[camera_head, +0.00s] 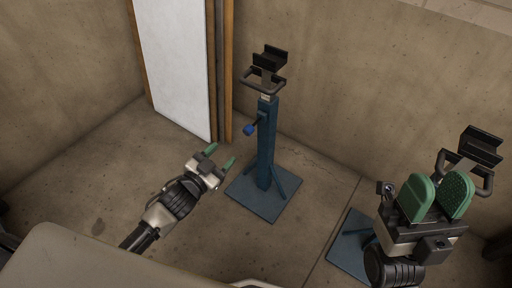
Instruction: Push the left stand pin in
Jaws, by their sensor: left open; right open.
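The left stand (266,145) is a blue post on a flat square base, with a handled black cradle (268,60) on top. Its pin (250,129), with a blue knob, sticks out to the left from the upper post. My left gripper (220,158) is open and empty, left of the post and below the pin in the picture, apart from both. My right gripper (445,196) is open, with green finger pads, in front of the right stand (351,247). It hides most of that stand's post, and no pin shows there.
A white door panel (178,65) in a wooden frame stands at the back left. Concrete walls (390,80) close off the back and sides. The floor (318,205) between the two stands is clear.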

